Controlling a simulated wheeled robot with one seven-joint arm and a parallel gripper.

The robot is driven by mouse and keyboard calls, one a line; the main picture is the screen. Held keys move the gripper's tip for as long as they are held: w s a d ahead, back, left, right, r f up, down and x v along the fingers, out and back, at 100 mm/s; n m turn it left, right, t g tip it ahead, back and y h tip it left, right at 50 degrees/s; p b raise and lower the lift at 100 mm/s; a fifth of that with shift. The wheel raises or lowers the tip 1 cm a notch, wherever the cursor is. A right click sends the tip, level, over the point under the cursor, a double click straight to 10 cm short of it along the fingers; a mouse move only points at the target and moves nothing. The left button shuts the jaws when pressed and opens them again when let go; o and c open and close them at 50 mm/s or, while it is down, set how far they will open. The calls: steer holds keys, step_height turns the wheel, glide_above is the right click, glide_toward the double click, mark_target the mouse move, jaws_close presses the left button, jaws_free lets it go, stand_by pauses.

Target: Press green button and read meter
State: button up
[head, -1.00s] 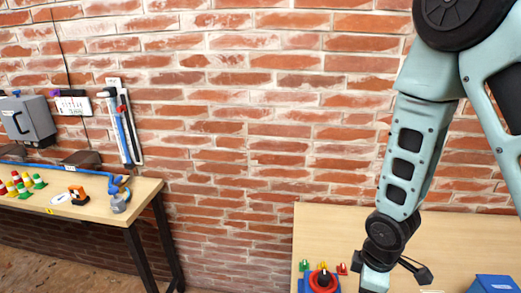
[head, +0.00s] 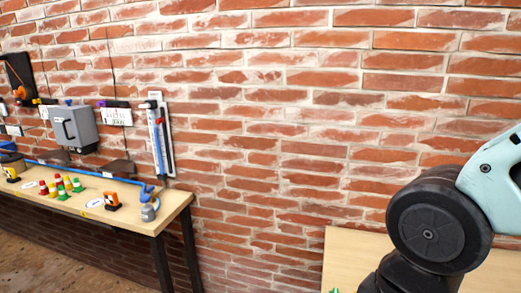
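No button or meter can be made out for certain in the head view. At the left, a grey box with a handle (head: 74,127) hangs on the brick wall. A white panel with small dark markings (head: 116,115) is on the wall to its right, too small to read. A small green thing (head: 335,291) just shows at the bottom edge, on the right table; I cannot tell what it is. My arm fills the right side of the picture, and my gripper is out of the frame.
A wooden table (head: 175,205) on the left holds several red, yellow and green cones, an orange block (head: 112,201) and a small grey weight-like item (head: 148,211). A blue and white upright gauge-like device (head: 161,135) hangs above it.

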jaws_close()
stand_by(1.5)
